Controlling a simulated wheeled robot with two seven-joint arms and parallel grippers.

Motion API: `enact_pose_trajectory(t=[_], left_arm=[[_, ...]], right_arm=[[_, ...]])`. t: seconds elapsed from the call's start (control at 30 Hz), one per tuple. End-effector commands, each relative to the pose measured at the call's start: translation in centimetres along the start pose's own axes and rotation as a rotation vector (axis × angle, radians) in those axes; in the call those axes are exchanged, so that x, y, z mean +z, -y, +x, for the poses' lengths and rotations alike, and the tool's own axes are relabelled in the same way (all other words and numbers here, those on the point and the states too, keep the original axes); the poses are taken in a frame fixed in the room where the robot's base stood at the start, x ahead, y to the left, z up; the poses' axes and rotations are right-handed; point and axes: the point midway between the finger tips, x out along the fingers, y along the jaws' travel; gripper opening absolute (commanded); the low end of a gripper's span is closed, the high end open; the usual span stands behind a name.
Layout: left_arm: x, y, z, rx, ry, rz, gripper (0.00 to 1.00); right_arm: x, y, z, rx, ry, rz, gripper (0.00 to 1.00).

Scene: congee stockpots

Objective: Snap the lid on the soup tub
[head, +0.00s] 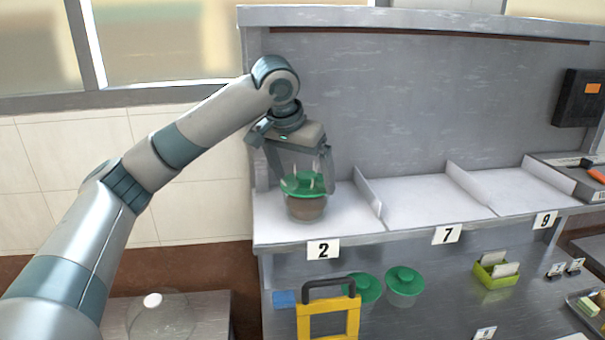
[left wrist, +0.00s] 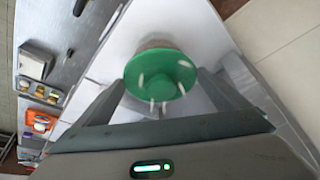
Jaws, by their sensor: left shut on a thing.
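The soup tub (head: 306,208) is clear with brown contents and stands upright in the bay marked 2, at the shelf's left end. It shows in part behind the lid in the left wrist view (left wrist: 155,44). The round green lid (head: 291,187) is level on top of the tub; I cannot tell whether its rim is fully seated. It shows from above in the left wrist view (left wrist: 178,72), with pale streaks across it. My left gripper (head: 303,178) points down over the tub, shut on the lid; the exact contact is unclear. My right gripper is not in view.
Low dividers (head: 368,197) separate the bays; bays 7 and 9 look bare near the front. Two green-lidded tubs (head: 404,281) stand below, beside a yellow frame (head: 328,318) with a black handle. A back panel (head: 410,110) rises behind. A clear dome (head: 160,318) sits lower left.

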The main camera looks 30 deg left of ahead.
Motion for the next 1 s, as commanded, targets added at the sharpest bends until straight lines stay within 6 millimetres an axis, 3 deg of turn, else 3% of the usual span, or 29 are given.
enact_pose_trajectory(t=[0.67,0.7,1.0], left_arm=[[0.00,0.01,0.00,0.000,-0.001,0.000,0.73],[-0.01,0.01,0.00,0.000,-0.001,0.000,0.98],[-0.01,0.00,0.00,0.000,-0.001,0.000,1.00]], right_arm=[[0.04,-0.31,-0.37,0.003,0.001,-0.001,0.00],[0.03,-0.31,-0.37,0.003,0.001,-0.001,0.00],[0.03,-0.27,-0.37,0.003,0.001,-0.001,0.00]])
